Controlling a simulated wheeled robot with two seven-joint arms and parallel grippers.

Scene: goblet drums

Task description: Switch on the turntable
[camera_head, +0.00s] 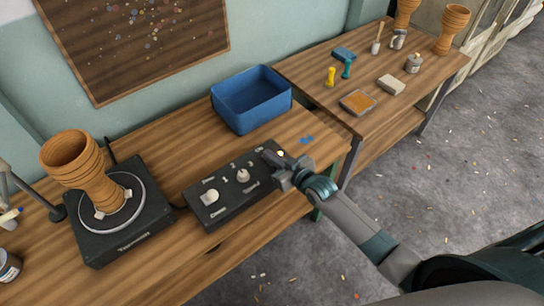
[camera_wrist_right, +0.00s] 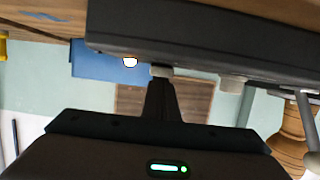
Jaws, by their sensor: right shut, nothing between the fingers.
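The turntable (camera_head: 125,240) is a black square unit at the left of the near bench. A wooden goblet drum (camera_head: 98,185) stands on its platter. To its right lies a black control box (camera_head: 222,212) with light knobs and white labels on top. My right gripper (camera_head: 272,158) is shut and empty at the box's right end, hiding part of it. In the wrist view the shut fingers (camera_wrist_right: 160,85) reach a grey knob (camera_wrist_right: 161,71) on the box (camera_wrist_right: 200,45); contact is hard to tell. My left gripper is not in view.
A blue bin (camera_head: 250,105) stands behind the box. A second bench on the right holds a yellow item (camera_head: 330,77), a sponge-like block (camera_head: 391,84), an orange-topped tray (camera_head: 357,103) and more drums (camera_head: 453,28). A lamp-like arm stands at far left.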

